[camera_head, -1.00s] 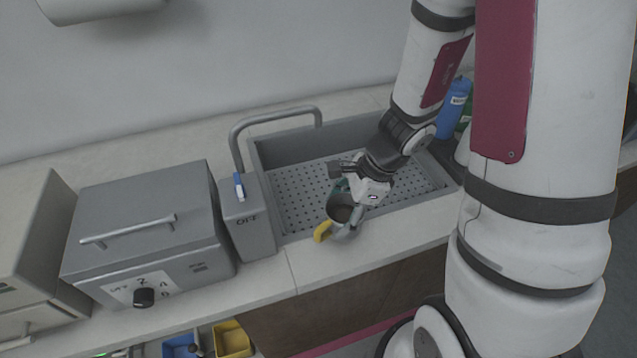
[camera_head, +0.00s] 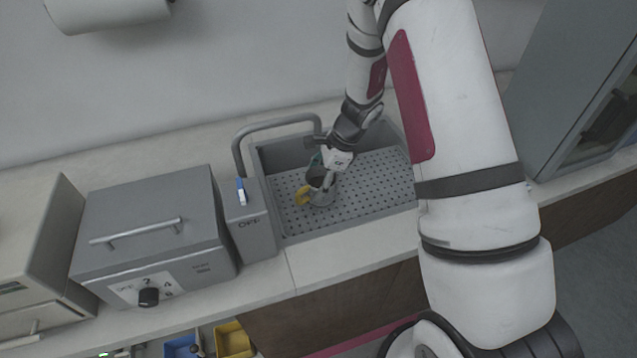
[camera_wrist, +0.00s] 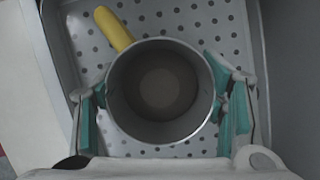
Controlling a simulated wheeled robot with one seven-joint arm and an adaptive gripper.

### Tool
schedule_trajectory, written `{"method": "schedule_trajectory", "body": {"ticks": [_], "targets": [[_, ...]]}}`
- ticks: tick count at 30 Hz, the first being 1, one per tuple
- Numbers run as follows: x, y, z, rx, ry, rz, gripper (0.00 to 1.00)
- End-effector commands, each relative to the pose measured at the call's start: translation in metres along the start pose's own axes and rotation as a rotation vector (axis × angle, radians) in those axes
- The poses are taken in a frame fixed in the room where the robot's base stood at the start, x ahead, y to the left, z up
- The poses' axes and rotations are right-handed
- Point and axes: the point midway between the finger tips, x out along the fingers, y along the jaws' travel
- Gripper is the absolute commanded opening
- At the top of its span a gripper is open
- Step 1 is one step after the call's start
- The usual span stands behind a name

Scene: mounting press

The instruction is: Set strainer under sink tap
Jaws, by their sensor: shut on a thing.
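The strainer is a round grey pot (camera_head: 321,177) with a yellow handle (camera_head: 303,195). It also shows in the wrist view (camera_wrist: 160,131), upright and open at the top, with its yellow handle (camera_wrist: 114,28) pointing up and left. My gripper (camera_head: 327,178) is shut on the strainer; green finger pads (camera_wrist: 166,111) press its left and right sides. The strainer is over the perforated floor of the sink (camera_head: 375,185); I cannot tell if it touches the floor. The grey tap (camera_head: 275,122) arches over the sink's left back part, behind the strainer.
The tap's control box (camera_head: 247,222), with a blue-and-white switch (camera_head: 241,191), stands just left of the sink. A grey heater box (camera_head: 150,235) is further left. The sink's right half is clear. A tall grey cabinet (camera_head: 570,80) stands at the right.

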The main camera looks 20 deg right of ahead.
Motion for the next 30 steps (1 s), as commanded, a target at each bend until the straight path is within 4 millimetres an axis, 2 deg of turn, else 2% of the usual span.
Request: {"method": "schedule_trajectory", "body": {"ticks": [3,14,15,17,18,30], "targets": [[0.008,0.0006,-0.0036,0.0,0.0,0.0,0.35],[0.0114,-0.0002,-0.0047,-0.001,0.0,-0.001,0.35],[0.0116,0.0,-0.0047,-0.002,0.0,-0.001,0.69],[0.0112,0.0001,-0.0046,-0.002,0.0,-0.001,0.83],[0.0111,0.0002,-0.0046,-0.002,0.0,-0.001,0.85],[0.0059,-0.0001,-0.0035,-0.002,0.0,-0.003,0.85]]}}
